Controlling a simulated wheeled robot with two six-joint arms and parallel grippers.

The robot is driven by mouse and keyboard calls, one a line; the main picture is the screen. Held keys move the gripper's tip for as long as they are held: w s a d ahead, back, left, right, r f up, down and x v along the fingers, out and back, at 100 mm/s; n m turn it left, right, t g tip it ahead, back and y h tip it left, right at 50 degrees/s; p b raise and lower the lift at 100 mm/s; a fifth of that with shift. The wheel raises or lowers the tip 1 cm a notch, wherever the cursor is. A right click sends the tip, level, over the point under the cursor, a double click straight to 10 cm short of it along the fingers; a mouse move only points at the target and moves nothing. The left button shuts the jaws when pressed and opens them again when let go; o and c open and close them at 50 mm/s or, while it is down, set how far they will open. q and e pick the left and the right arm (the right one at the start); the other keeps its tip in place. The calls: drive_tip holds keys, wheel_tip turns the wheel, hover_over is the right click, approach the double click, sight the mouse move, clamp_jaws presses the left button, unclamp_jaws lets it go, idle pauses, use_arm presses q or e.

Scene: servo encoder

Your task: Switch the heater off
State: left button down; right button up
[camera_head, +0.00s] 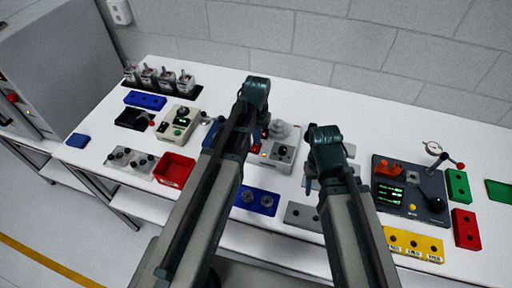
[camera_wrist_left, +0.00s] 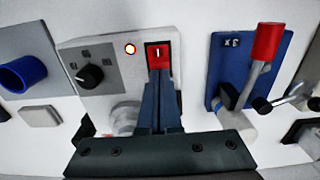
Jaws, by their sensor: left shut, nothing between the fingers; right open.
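The heater is a white box with a grey dial plate and black knob (camera_wrist_left: 90,77), a small lit lamp (camera_wrist_left: 130,48) and a red rocker switch (camera_wrist_left: 158,52) marked with a line. In the head view the heater (camera_head: 275,152) is partly behind my left arm. My left gripper (camera_wrist_left: 161,76) is shut and empty, its fingertips at the lower edge of the red switch in the wrist view. I cannot tell whether they touch it. In the head view my left fingers are hidden behind the arm. My right gripper (camera_head: 312,176) is open, mostly hidden by its forearm, right of the heater.
A blue panel with a red-handled lever (camera_wrist_left: 262,55) stands beside the heater. A blue cylinder on a grey plate (camera_wrist_left: 24,74) is on its other side. A red tray (camera_head: 174,170) lies left, and a dark console (camera_head: 408,188) and yellow block (camera_head: 414,245) lie right.

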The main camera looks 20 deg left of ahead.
use_arm(q)
drive_tip(key=shift+f, duration=0.15)
wheel_tip(320, 180, up, 7)
drive_tip(key=p, duration=0.7)
idle(0.4)
